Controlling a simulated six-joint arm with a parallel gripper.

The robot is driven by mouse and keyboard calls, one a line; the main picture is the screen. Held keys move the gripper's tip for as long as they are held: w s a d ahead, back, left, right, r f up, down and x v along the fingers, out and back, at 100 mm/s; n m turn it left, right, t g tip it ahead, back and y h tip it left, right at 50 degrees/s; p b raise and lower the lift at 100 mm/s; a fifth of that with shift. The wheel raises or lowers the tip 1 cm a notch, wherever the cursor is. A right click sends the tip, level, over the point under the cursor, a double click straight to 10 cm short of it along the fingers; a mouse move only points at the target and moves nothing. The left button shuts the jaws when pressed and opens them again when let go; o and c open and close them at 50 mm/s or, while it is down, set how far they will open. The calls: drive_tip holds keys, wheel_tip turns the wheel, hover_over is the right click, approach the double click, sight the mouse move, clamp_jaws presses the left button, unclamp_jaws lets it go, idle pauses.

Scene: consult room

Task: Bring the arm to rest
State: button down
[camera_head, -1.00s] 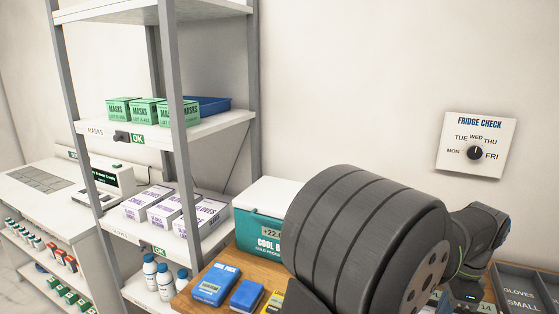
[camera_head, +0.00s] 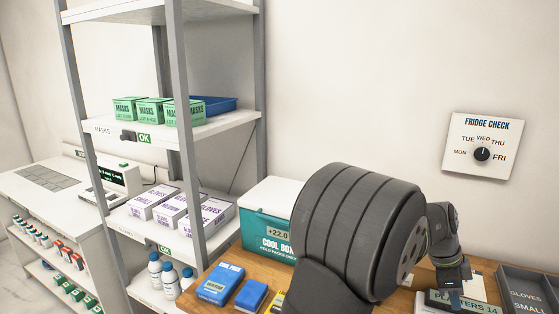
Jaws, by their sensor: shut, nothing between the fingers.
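My arm (camera_head: 350,232), dark grey and ribbed, fills the lower middle of the view. Its slimmer wrist hangs down at the right, over the wooden table (camera_head: 398,304). My gripper (camera_head: 454,299) is at the end of this wrist, small and partly visible, with its fingers pointing down. It is shut with nothing held. It is in front of a tray labelled "PLASTERS 14" (camera_head: 478,307); I cannot tell whether it touches it.
A teal cool box (camera_head: 268,232) with a white lid stands behind my arm. Blue packs (camera_head: 221,283) lie at the table's left. A grey gloves tray (camera_head: 524,290) is at the right. A shelf rack (camera_head: 184,130) stands left; a fridge check dial (camera_head: 482,154) hangs on the wall.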

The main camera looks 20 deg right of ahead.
drive_tip(key=x, duration=0.3)
drive_tip(key=shift+s+f, duration=0.1)
drive_tip(key=shift+f, duration=0.25)
drive_tip(key=v, duration=1)
drive_tip(key=shift+r, duration=0.2)
